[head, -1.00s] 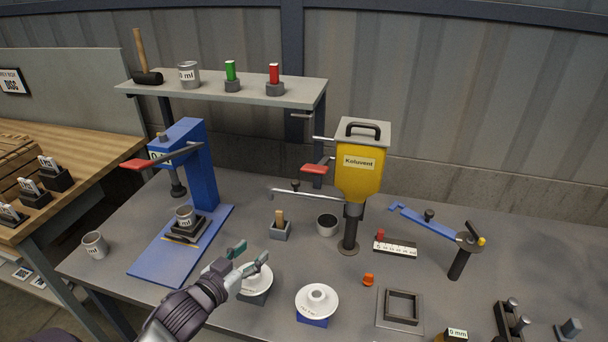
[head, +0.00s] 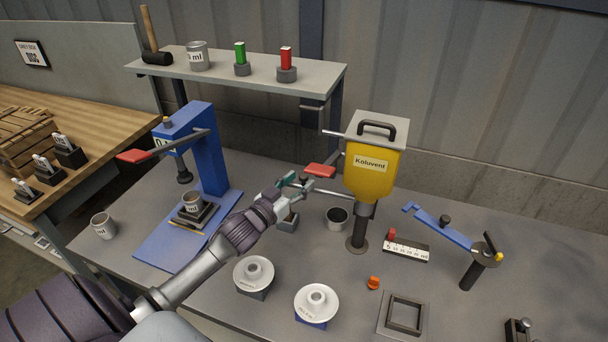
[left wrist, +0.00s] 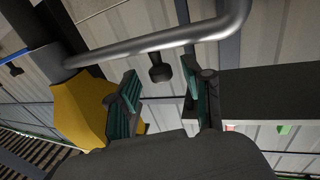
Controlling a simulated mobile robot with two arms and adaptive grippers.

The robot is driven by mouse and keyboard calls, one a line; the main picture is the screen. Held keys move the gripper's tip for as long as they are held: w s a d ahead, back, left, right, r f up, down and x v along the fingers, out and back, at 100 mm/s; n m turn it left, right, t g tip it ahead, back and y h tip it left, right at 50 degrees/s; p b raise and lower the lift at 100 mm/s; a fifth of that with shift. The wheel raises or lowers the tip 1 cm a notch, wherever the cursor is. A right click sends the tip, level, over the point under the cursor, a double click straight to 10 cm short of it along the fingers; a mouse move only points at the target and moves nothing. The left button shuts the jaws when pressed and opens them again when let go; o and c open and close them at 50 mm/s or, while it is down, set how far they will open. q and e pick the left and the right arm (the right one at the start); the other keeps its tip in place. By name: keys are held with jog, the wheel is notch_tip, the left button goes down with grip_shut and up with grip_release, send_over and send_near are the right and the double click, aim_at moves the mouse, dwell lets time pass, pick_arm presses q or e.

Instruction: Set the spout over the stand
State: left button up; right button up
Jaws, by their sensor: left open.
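The spout (head: 326,191) is a thin grey pipe reaching left from the column below the yellow Koluvent dispenser (head: 370,178). My left gripper (head: 290,182) is open at the outer end of the spout and hides that end in the head view. In the left wrist view the spout (left wrist: 150,43) crosses just ahead of the open fingers (left wrist: 160,92), with its bent end at right and a dark knob (left wrist: 160,70) between the fingers. I cannot tell whether they touch. Which piece is the stand is unclear; a dark square frame (head: 403,316) sits on a plate at front right.
A grey cup (head: 337,218) and a small grey block (head: 288,223) stand near the spout. Two white flanged pieces (head: 316,302) are in front. A blue press (head: 208,150) is left, a blue-armed post (head: 470,272) right. A shelf (head: 235,75) is behind.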

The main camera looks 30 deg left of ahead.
pick_arm(q)
jog(key=shift+w+r, duration=0.1)
jog(key=shift+w, duration=0.85)
jog(key=shift+w+d, duration=0.1)
jog(key=shift+w, duration=0.25)
jog(key=shift+c, duration=0.5)
jog(key=c, duration=0.6)
jog(key=shift+c, duration=1)
grip_shut()
pick_arm(e)
jog(key=shift+s+a+r, duration=0.1)
jog(key=shift+s+r, duration=0.05)
jog(key=shift+r, duration=0.1)
